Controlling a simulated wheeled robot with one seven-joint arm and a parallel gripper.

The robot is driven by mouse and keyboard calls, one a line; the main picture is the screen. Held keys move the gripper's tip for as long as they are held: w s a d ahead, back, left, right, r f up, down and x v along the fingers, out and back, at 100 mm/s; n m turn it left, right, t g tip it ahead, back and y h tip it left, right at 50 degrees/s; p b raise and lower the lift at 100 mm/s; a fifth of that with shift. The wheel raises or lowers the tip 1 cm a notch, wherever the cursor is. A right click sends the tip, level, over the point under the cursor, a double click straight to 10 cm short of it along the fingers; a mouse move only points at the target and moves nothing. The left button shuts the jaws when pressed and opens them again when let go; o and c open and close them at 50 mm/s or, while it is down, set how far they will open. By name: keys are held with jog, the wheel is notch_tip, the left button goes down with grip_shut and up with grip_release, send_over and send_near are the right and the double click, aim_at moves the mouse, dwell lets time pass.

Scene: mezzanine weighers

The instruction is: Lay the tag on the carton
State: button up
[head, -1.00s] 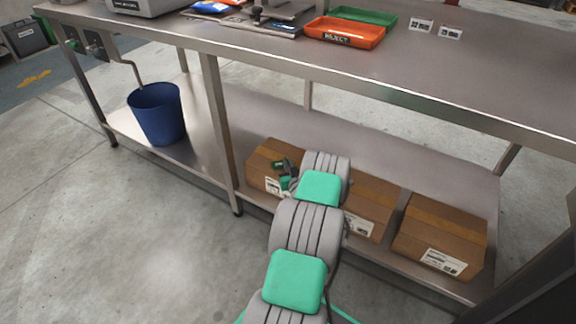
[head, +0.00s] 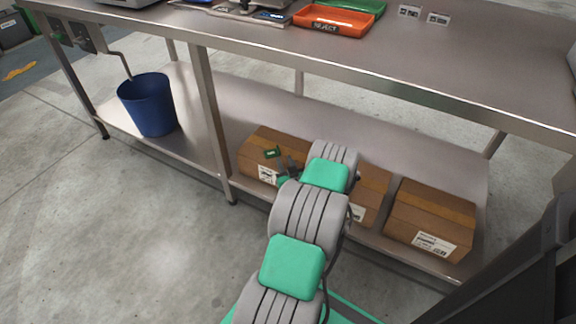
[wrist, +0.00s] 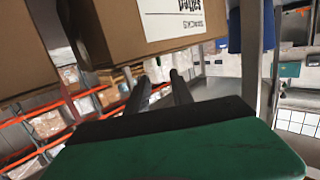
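A small dark-green tag (head: 272,153) with a pale mark shows over the top of the left brown carton (head: 256,148), near its front edge. It appears to lie flat there, though contact is hard to tell. My gripper (head: 285,165) is just right of the tag, in front of the same carton. In the wrist view my gripper (wrist: 167,88) has two dark fingers apart, with nothing seen between them. The labelled carton (wrist: 115,35) fills the upper part of that view, its print upside down. I cannot make out the tag there.
More cartons stand on the lower shelf: one partly behind my arm (head: 373,187) and one at the right (head: 432,210). A blue bin (head: 147,104) stands left of a table leg (head: 210,125). Above, the tabletop (head: 450,60) holds an orange reject tray (head: 333,23).

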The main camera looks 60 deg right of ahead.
jog(key=f+v, duration=0.1)
jog(key=v, duration=0.4)
jog(key=w+a+r+n+t+y, duration=0.1)
jog(key=w+a+r+n+y, duration=0.25)
jog(key=w+a, duration=0.4)
jog(key=w+a+r+n+y, duration=0.3)
jog(key=w+a+r+y, duration=0.25)
jog(key=w, duration=0.25)
jog(key=w+a+r+n+g+y, duration=0.2)
jog(key=a+r, duration=0.1)
jog(key=a, duration=0.6)
jog(key=w+a+r+n+g+y, duration=0.1)
jog(key=a+r+n+g+y, duration=0.1)
jog(key=a, duration=0.8)
jog(key=s+a+r+g, duration=0.55)
jog(key=s+a, duration=0.25)
jog(key=a, duration=0.4)
jog(key=s+a+r+m+g+h, duration=0.1)
jog(key=s+a+r, duration=0.1)
jog(key=s, duration=0.5)
jog(key=s+a+r+m+g+h, duration=0.1)
jog(key=s+a, duration=0.1)
jog(key=s, duration=0.4)
jog(key=shift+s+r+p, duration=0.35)
jog(key=shift+r, duration=0.05)
jog(key=shift+m, duration=0.25)
